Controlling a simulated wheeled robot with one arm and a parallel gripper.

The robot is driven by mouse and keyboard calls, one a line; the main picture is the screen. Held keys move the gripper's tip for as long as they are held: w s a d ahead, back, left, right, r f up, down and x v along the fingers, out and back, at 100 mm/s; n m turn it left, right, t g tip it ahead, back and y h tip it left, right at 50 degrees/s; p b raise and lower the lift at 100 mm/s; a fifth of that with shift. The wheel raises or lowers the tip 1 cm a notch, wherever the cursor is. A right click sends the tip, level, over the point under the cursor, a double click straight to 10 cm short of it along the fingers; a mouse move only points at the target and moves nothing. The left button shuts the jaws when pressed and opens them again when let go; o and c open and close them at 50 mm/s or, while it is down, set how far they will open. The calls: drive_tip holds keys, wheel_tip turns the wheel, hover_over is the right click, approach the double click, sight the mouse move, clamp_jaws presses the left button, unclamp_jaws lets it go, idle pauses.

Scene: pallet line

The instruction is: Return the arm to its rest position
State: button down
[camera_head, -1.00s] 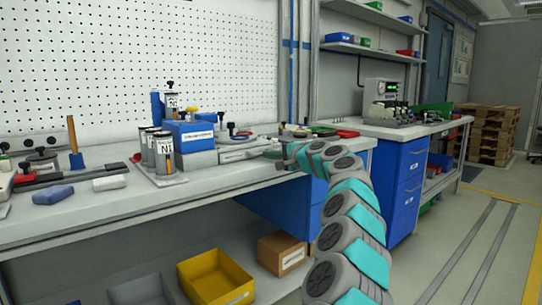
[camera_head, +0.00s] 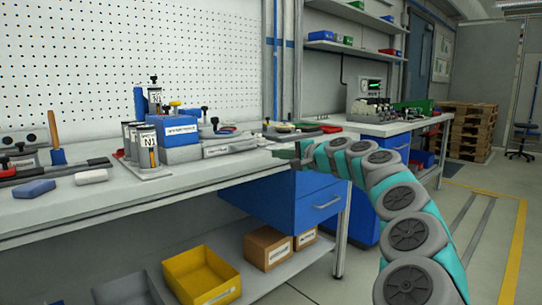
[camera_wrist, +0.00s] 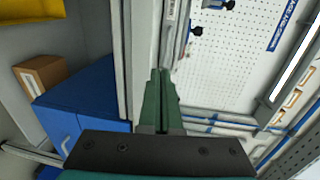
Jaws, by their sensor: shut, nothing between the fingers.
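My arm reaches in from the lower right of the head view, its grey and teal links bent toward the workbench. My gripper (camera_head: 288,152) is at the bench's front edge, small in that view. In the wrist view my gripper (camera_wrist: 160,75) shows as two dark green fingers shut together, with nothing between them. The workbench (camera_head: 110,208) has its front edge close by the fingers. Whether the fingers touch the bench cannot be told.
A blue drawer unit (camera_head: 318,205) hangs under the bench near my arm. A yellow bin (camera_head: 203,275) and cardboard boxes (camera_head: 268,248) stand on the lower shelf. A blue box (camera_head: 178,132) and canisters (camera_head: 148,145) stand on the bench.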

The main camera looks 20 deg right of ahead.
drive_tip(key=s+a+f+n+g+y, duration=0.1)
drive_tip(key=s+a+f+n+g, duration=0.15)
drive_tip(key=s+a, duration=0.5)
drive_tip(key=s+a+f+n+g+y, duration=0.1)
drive_tip(key=s+a+n+g, duration=0.25)
drive_tip(key=a, duration=0.65)
drive_tip(key=s+a+f+n+g+y, duration=0.15)
drive_tip(key=s+a+n, duration=0.25)
drive_tip(key=s+a, duration=0.4)
drive_tip(key=s+a+f+n+g+h, duration=0.2)
drive_tip(key=s+f+g, duration=0.1)
drive_tip(key=s+f, duration=0.45)
drive_tip(key=s+a+f+n+g+h, duration=0.1)
drive_tip(key=s+a+f+g+h, duration=0.15)
drive_tip(key=s+f, duration=0.5)
drive_tip(key=s+d+f+g+h, duration=0.2)
drive_tip(key=s+d+f, duration=0.2)
drive_tip(key=s, duration=0.6)
drive_tip(key=s+d+f+g+h+p, duration=0.1)
drive_tip(key=s+d+f, duration=0.4)
drive_tip(key=s, duration=0.5)
drive_tip(key=shift+s+d+f+n+g+h, duration=0.15)
drive_tip(key=shift+s+f+n+g+h, duration=0.35)
drive_tip(key=shift+h, duration=0.4)
drive_tip(key=shift+w, duration=0.15)
